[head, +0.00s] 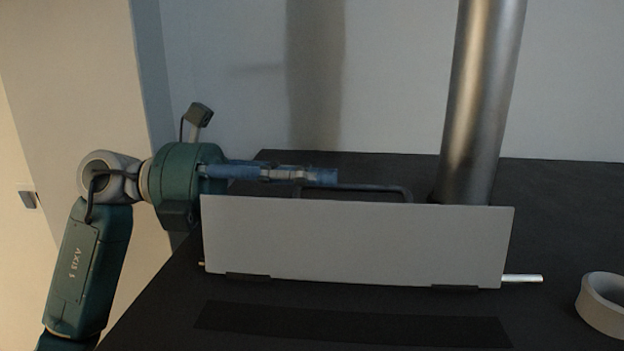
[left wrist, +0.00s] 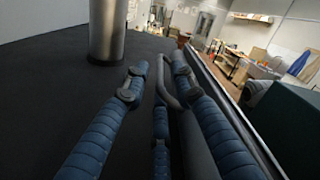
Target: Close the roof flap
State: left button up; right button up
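The roof flap (head: 355,240) is a pale grey panel standing upright on the dark surface, its lower edge along a thin metal rod (head: 522,278). A dark bar handle (head: 385,188) shows beyond its top edge. My left gripper (head: 325,175) reaches in from the left with its blue fingers pointing right, just above the flap's top edge and close to the handle. In the left wrist view its fingers (left wrist: 160,75) are spread apart, and the curved handle (left wrist: 165,90) lies between them. Whether a finger touches it, I cannot tell. My right gripper is not in view.
A thick metal pipe (head: 482,100) rises behind the flap's right end. A pale ring (head: 603,303) lies at the right on the dark surface (head: 570,215). A darker strip (head: 350,325) lies flat in front of the flap; nothing stands on it.

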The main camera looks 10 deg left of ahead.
pick_arm(q)
jog(key=shift+c, duration=0.5)
grip_shut()
